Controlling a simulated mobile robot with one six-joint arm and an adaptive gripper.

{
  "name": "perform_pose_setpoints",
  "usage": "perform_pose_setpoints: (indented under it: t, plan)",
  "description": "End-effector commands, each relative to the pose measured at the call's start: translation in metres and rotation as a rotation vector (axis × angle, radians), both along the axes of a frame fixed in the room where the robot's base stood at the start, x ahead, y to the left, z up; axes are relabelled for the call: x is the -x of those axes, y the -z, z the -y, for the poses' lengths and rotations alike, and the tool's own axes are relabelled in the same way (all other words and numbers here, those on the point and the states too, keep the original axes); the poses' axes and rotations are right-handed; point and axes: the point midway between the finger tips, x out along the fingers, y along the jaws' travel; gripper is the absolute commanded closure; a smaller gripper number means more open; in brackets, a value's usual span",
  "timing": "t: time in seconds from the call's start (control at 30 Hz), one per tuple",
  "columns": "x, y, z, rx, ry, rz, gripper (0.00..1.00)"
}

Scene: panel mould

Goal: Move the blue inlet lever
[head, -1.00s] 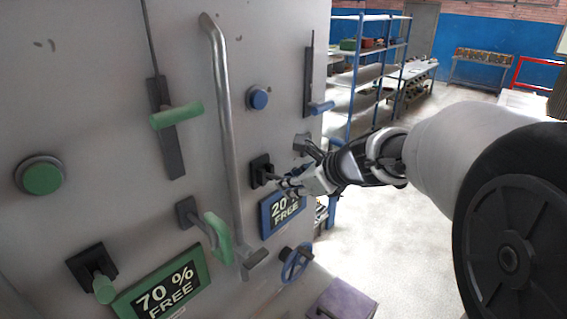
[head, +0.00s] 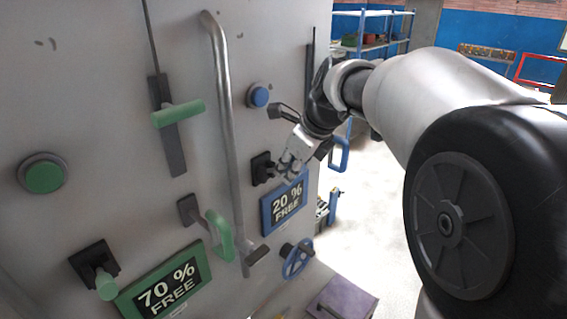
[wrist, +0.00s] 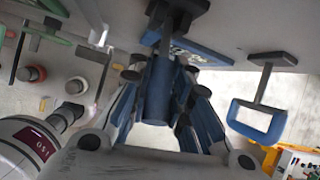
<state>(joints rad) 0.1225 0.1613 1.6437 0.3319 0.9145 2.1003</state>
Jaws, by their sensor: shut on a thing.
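The blue inlet lever (wrist: 158,92) shows in the wrist view as a blue cylindrical grip on a dark stem and mount. My gripper (wrist: 160,112) is shut on this grip, with one finger on each side. In the head view my gripper (head: 290,168) is at the black wall mount (head: 261,167) of the lever, coming from the upper right. There the grip is mostly hidden by my fingers, so its tilt is hard to tell.
A blue loop handle (head: 339,155) is close to the right of my gripper. A blue-framed sign (head: 284,207) and blue handwheel (head: 297,258) are below it. A blue button (head: 258,96) and long metal bar (head: 226,130) are nearby. Green controls fill the left.

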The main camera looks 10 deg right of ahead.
Motion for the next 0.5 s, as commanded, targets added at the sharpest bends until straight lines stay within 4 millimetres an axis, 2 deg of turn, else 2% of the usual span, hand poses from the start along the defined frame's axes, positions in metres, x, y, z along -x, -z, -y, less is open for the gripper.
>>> perform_pose_setpoints:
  t: [0.23,0.27,0.5]
  plan:
    - [-0.0016,-0.0038,0.0,0.001,0.0,0.01,1.0]
    - [-0.0016,-0.0038,0.0,0.001,0.0,0.01,0.81]
    - [-0.0011,-0.0025,0.0001,0.001,0.0,0.007,0.65]
